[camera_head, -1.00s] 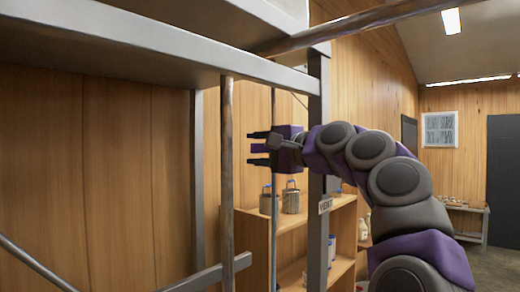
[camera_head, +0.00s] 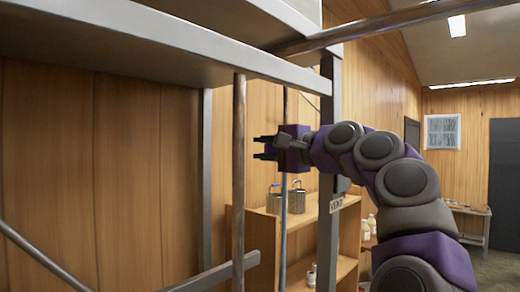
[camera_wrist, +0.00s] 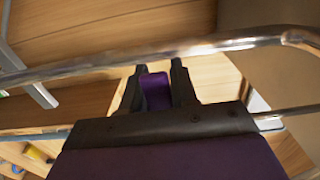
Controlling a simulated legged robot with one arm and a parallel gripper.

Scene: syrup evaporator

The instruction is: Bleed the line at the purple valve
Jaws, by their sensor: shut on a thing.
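My gripper (camera_head: 260,148) is at mid-height in the head view, pointing left, beside an upright metal post (camera_head: 239,190). In the wrist view my gripper (camera_wrist: 158,75) has its two dark fingers on either side of a small purple piece, which I take to be the purple valve's handle (camera_wrist: 155,92). The fingers are shut on it. A shiny pipe (camera_wrist: 150,61) crosses just beyond the fingertips. The valve's body is hidden, and no purple valve can be made out apart from my arm in the head view.
A metal frame beam (camera_head: 180,45) runs overhead at left. A slanted brace (camera_head: 215,277) crosses low. Floor is open at far right.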

